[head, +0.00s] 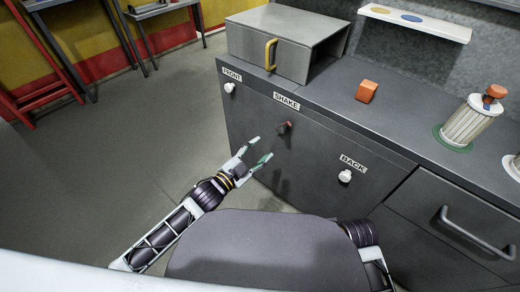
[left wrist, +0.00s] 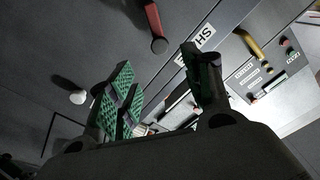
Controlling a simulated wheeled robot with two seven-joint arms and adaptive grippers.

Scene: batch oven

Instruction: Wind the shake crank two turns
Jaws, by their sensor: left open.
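The shake crank (head: 284,127) is a small reddish-brown handle on the dark cabinet front, just below the SHAKE label (head: 287,101). In the left wrist view the red crank arm (left wrist: 153,18) ends in a dark round knob, ahead of the fingers. My left gripper (head: 259,150) is open and empty, to the left of and below the crank in the head view, and apart from it. Its green-padded fingers also show in the left wrist view. My right gripper is out of view; only part of that arm shows.
White knobs sit under the FRONT label (head: 229,87) and the BACK label (head: 345,176). A grey oven box (head: 285,40) with a yellow handle (head: 270,54) stands on the counter, near an orange block (head: 366,91) and a ribbed jar (head: 467,122). Floor left of the cabinet is clear.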

